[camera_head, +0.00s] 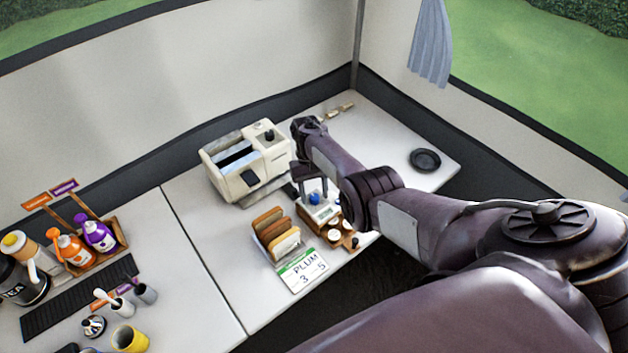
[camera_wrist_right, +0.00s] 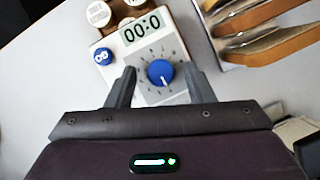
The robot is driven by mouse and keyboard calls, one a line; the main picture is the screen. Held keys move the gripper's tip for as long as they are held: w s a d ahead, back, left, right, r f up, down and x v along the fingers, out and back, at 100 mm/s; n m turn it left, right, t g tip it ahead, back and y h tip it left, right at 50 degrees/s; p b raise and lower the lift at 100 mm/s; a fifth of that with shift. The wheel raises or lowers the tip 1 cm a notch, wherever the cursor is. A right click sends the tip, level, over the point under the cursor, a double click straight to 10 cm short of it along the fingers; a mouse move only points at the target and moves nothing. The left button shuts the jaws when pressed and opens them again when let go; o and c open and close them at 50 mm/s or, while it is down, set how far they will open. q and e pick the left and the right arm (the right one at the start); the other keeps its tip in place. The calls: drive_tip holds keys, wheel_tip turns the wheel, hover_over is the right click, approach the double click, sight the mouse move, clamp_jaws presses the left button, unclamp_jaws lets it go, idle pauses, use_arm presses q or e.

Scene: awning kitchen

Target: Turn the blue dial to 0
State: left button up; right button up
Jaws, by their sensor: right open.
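The blue dial (camera_wrist_right: 160,73) is on the face of a small white timer (camera_wrist_right: 145,52), with tick marks around it. The timer's display (camera_wrist_right: 140,26) reads 00:0 as far as it shows. A smaller blue button (camera_wrist_right: 103,57) sits beside the display. My right gripper (camera_wrist_right: 161,78) is open, with one finger on each side of the dial in the wrist view; I cannot tell whether either touches it. In the head view the dial (camera_head: 314,198) shows just below my right gripper (camera_head: 318,186). My left gripper is not in view.
A toaster (camera_head: 246,160) stands behind the timer. A rack of bread slices (camera_head: 277,234) is close on its left in the head view, with a PLUM card (camera_head: 303,269) in front. Round tokens (camera_head: 334,235) lie beside the timer. A black dish (camera_head: 425,160) sits far right.

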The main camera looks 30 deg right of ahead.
drive_tip(key=p+v, duration=0.2)
drive_tip(key=v, duration=0.5)
drive_tip(key=shift+r, duration=0.35)
drive_tip(key=shift+w+d+f, duration=0.1)
